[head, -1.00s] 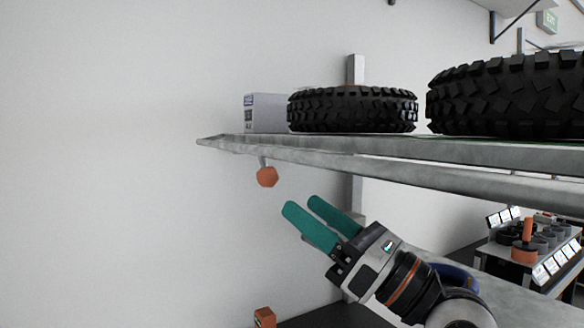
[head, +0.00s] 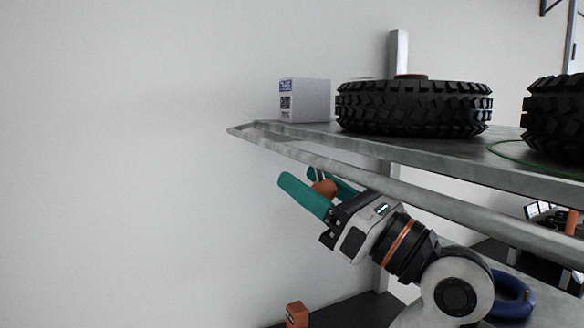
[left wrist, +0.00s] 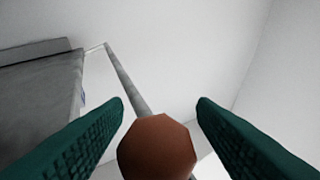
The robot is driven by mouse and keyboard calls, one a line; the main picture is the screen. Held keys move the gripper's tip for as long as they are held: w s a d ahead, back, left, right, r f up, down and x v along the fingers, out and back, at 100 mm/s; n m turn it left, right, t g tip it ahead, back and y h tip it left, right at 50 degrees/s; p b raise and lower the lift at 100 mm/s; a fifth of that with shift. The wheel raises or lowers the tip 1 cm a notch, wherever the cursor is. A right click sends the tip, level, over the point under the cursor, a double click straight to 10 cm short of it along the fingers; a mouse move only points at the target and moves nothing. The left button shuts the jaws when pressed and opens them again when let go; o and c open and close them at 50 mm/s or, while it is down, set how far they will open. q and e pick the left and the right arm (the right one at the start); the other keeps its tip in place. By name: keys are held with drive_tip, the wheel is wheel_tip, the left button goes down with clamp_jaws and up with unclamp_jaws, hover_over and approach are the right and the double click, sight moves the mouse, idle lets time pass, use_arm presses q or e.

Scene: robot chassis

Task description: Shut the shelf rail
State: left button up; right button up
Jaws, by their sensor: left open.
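The shelf rail (head: 440,201) is a long grey bar along the shelf's front, sloping away from the shelf edge toward the right. An orange faceted knob (head: 325,187) sits just under it. My left gripper (head: 299,176), with green fingers, is open below the rail, its fingers on either side of the knob. In the left wrist view the knob (left wrist: 157,148) lies between the open fingers (left wrist: 160,102), with gaps visible on both sides. The rail (left wrist: 125,77) runs up behind it to the shelf corner. My right gripper is not in view.
A second orange knob (head: 297,314) shows lower down. The wall area at left is clear.

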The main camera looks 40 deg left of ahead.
use_arm(q)
drive_tip(key=shift+w+a, duration=0.1)
drive_tip(key=shift+a, duration=0.05)
drive_tip(key=shift+c, duration=1.4)
clamp_jaws()
drive_tip(key=shift+r, duration=0.1)
